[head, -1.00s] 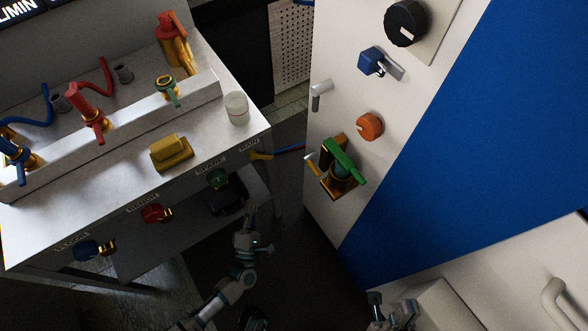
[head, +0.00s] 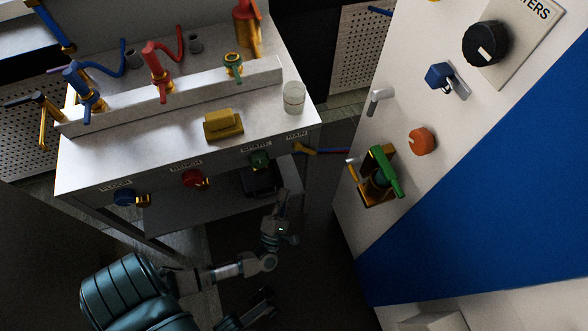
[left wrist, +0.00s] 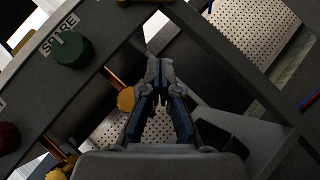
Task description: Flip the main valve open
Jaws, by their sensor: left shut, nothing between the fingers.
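The MAIN label (head: 297,135) is at the right end of the bench's front panel. Under it a yellow valve part (head: 304,149) sticks out to the right, with a red and blue piece beyond it. In the left wrist view a yellow part (left wrist: 146,1) shows at the top edge, perhaps of this valve; most of it is cut off. My left gripper (head: 284,198) is below the MAIN and SPARE labels, apart from the valve. Its fingers (left wrist: 161,75) are shut and empty in the left wrist view.
The green SPARE knob (head: 259,160) is just left of the main valve; it also shows in the left wrist view (left wrist: 73,49). The red BENCH knob (head: 194,179) and blue FLOOR knob (head: 128,198) are farther left. A white cabinet (head: 345,205) stands at the right, with a dark gap between.

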